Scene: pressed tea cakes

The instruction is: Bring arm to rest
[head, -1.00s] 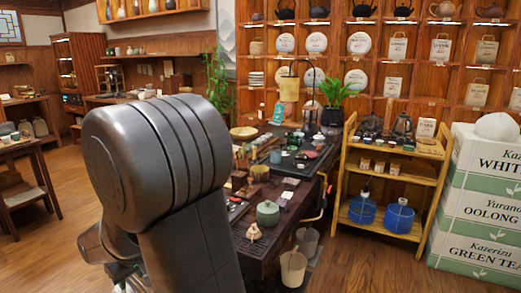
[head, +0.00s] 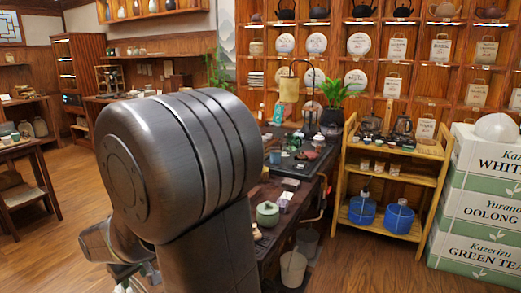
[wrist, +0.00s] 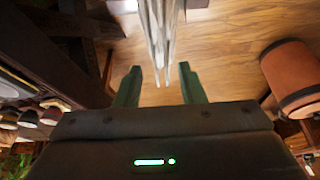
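My gripper (wrist: 160,90) shows in the wrist view with its two dark green fingers spread apart. In the head view my dark grey arm link (head: 165,150) stands large in the left and middle, and hides part of the dark tea table (head: 285,225). I cannot make out the gripper clearly in the head view.
A green lidded pot (head: 267,214) sits on the table. A pale bin (head: 293,268) stands below it. A wooden shelf cart (head: 395,185) and stacked tea boxes (head: 480,205) stand right. In the wrist view, a brown cylinder (wrist: 298,75) is right and a pale streaked object (wrist: 160,30) lies ahead.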

